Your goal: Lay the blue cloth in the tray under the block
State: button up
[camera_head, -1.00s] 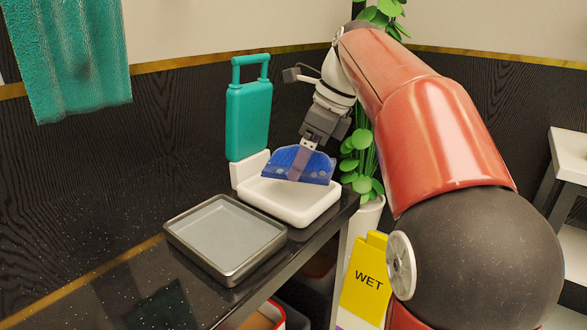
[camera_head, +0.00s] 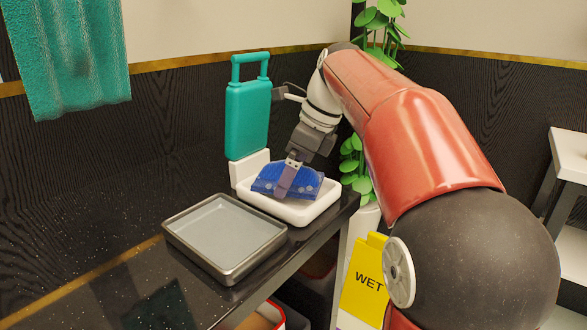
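The blue cloth (camera_head: 301,186) is a patterned, folded piece in the white tray (camera_head: 296,213) on the black counter. My gripper (camera_head: 284,190) points down over the tray and is shut on the cloth. One finger shows in front of the cloth; the other is hidden behind it. The cloth sits low inside the tray walls, tilted up toward the camera; whether it touches the floor of the tray is hidden. A teal case-shaped thing with a handle (camera_head: 247,118) stands on a white block (camera_head: 249,168) at the tray's back left edge.
A grey metal tray (camera_head: 224,236), empty, lies on the counter at front left of the white tray. A green plant (camera_head: 352,165) stands behind my arm. A yellow WET sign (camera_head: 362,282) is below the counter's right edge. A teal towel (camera_head: 70,55) hangs at upper left.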

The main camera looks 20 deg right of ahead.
jog(key=p+v, duration=0.3)
jog(key=v, duration=0.7)
jog(key=shift+r, duration=0.2)
jog(key=shift+v, duration=0.95)
